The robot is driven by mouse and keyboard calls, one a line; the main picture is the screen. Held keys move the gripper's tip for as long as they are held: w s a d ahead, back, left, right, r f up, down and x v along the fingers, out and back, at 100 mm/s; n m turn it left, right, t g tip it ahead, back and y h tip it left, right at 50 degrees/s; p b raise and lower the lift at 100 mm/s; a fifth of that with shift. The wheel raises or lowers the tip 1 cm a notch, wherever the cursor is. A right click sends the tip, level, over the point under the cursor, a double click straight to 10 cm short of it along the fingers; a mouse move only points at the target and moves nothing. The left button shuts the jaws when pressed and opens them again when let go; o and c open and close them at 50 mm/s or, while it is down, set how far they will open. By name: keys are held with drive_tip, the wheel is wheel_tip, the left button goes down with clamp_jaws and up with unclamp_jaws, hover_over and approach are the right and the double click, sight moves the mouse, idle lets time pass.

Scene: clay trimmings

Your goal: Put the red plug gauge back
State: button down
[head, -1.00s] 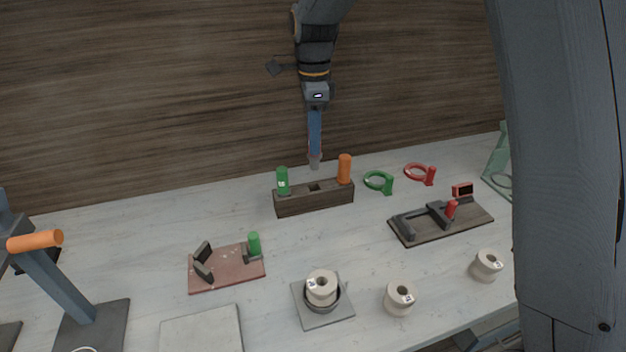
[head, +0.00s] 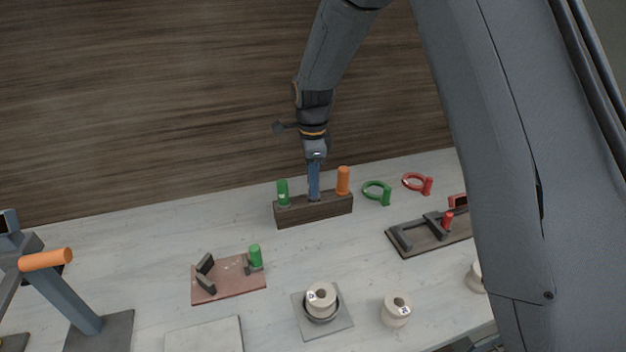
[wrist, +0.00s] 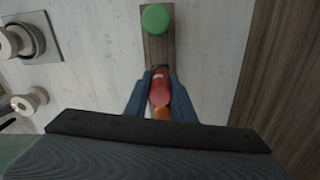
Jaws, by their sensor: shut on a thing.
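My gripper (head: 314,194) is at the middle of the dark wooden block (head: 315,212), between the green-handled gauge (head: 283,192) and the orange-handled gauge (head: 343,180). In the wrist view its blue fingers are shut on the red plug gauge (wrist: 160,87). The gauge lines up with the block (wrist: 158,50) in that view. In the head view the fingers hide the red gauge, and its lower end is not visible at the block's middle hole. The green handle (wrist: 157,18) and part of the orange one (wrist: 162,113) also show in the wrist view.
Green (head: 377,191) and red ring gauges (head: 417,183) lie right of the block. A dark fixture board (head: 425,240), a reddish board (head: 230,286) and pale spools (head: 396,311) stand nearer. An orange-handled press (head: 46,259) is at the left. Table left of the block is clear.

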drive_tip(key=shift+f, duration=0.3)
drive_tip(key=c, duration=1.5)
unclamp_jaws()
wheel_tip(320, 180, up, 13)
drive_tip(key=b, duration=0.4)
drive_tip(key=shift+f, duration=0.1)
drive_tip(key=s+d+f+n, duration=0.3)
drive_tip(key=s+d+n, duration=0.2)
drive_tip(key=s, duration=0.2)
drive_tip(key=s+d+f+n+t, duration=0.1)
drive_tip(key=s+d+f+n, duration=0.3)
drive_tip(key=s+d+n, duration=0.2)
drive_tip(key=s+d+f+n, duration=0.3)
drive_tip(key=s+d+n, duration=0.3)
drive_tip(key=s, duration=0.3)
drive_tip(key=shift+s+d+f, duration=0.1)
drive_tip(key=shift+s+f, duration=0.05)
drive_tip(key=shift+s, duration=0.2)
